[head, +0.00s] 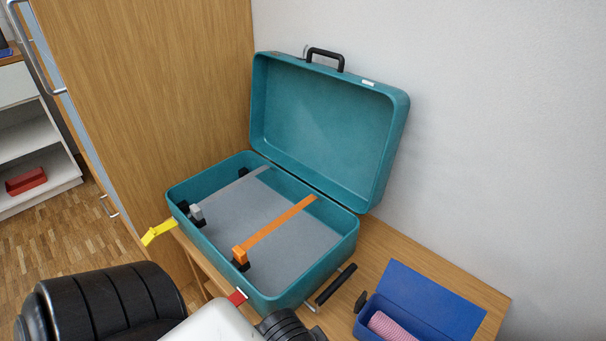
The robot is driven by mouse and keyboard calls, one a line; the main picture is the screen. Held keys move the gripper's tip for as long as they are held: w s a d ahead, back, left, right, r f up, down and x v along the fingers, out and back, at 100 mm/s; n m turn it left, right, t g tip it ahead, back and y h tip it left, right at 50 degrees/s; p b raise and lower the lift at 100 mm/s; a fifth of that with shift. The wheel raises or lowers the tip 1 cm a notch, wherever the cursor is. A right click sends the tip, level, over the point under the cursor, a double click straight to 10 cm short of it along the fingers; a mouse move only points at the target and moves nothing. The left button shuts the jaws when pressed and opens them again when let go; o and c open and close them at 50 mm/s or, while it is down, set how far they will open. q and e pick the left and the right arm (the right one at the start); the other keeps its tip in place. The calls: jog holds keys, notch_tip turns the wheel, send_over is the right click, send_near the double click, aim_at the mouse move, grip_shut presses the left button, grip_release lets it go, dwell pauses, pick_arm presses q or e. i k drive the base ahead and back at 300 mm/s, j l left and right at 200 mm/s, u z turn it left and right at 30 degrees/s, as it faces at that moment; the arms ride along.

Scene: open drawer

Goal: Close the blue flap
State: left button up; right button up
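A blue box (366,327) stands at the bottom right on the wooden surface, partly cut off by the lower edge of the view. Its blue flap (432,295) is open and stands up behind the box opening. A pink textured roll (392,326) lies inside the box. A small black piece sits at the box's left edge; I cannot tell what it is. Parts of my own arm, black and white, show along the bottom left and centre. Neither gripper's fingers can be made out in the head view.
An open teal suitcase (280,292) with grey and orange straps stands left of the box, its lid (320,130) raised near the wall. A wooden cabinet (150,90) stands at left. Bare wooden surface (395,244) shows behind the flap.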

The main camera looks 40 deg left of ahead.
aim_at(447, 312)
jog(key=l+u, duration=0.15)
jog(key=l, duration=0.25)
jog(key=k+l+u, duration=0.15)
jog(key=l, duration=0.25)
jog(key=k+l+u, duration=0.2)
jog(key=l, duration=0.2)
jog(key=l+u, duration=0.15)
jog(key=l, duration=0.25)
